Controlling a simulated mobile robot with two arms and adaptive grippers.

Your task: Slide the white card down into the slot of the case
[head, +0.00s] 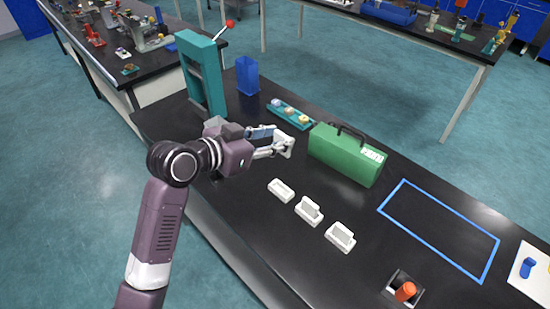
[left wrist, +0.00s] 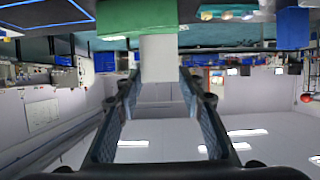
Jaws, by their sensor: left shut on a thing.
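The white card (head: 287,141) is in the fingers of my left gripper (head: 275,150), held upright above the black bench. In the left wrist view the card (left wrist: 160,58) stands out beyond the fingertips of the left gripper (left wrist: 159,80). The green case (head: 345,155) has a dark handle on top and a white label at its right end. It stands on the bench to the right of the card. The case (left wrist: 137,18) also shows at the top of the left wrist view, beside the card. I cannot make out its slot. My right gripper is not in view.
Three white holders (head: 281,190) stand in a row in front of the case; the two nearer the right carry upright cards. A teal tray (head: 290,115), blue bin (head: 247,76) and teal press (head: 203,73) stand behind. A blue outline (head: 440,213) encloses clear bench at right.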

